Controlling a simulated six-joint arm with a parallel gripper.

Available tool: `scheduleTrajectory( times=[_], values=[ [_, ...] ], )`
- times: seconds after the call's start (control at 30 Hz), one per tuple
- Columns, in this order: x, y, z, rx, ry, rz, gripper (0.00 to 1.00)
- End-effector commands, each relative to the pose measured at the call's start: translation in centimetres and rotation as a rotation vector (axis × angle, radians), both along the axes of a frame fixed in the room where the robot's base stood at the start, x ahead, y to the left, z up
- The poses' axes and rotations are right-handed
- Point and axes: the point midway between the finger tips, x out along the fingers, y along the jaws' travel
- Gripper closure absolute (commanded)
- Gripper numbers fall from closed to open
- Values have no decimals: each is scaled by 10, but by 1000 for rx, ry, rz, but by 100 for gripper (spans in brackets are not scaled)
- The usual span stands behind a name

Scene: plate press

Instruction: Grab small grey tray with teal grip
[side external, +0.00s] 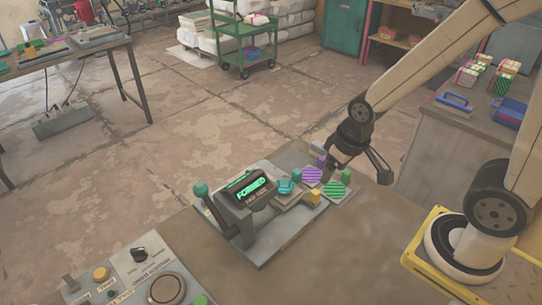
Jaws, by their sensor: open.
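A small grey tray (283,198) with a teal striped disc (285,187) sits at the right side of the press (240,215). Its teal grip (297,174) stands up at its far right edge. Close by are a purple striped disc (312,174) with a purple grip (321,160), and a green striped disc (337,188) with a green grip (346,175). An orange grip (315,197) stands in front of them. My gripper (358,174) is open, above and to the right of the trays, apart from the teal grip. Its fingers are partly hard to make out.
The press has a lit display reading FORMED and a lever with a teal knob (200,189) on its left. A control panel (135,275) lies at the front left. The table right of the trays is bare. A counter (440,135) stands at the right.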

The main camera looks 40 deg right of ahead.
Motion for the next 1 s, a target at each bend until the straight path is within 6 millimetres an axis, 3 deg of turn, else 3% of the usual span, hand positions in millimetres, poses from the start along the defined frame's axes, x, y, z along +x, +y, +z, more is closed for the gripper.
scheduleTrajectory(
  times=[0.37,1.0],
  values=[
    [11,-7,-11,-11,-47,2,24],
    [64,-44,-79,-47,-414,37,24]
  ],
)
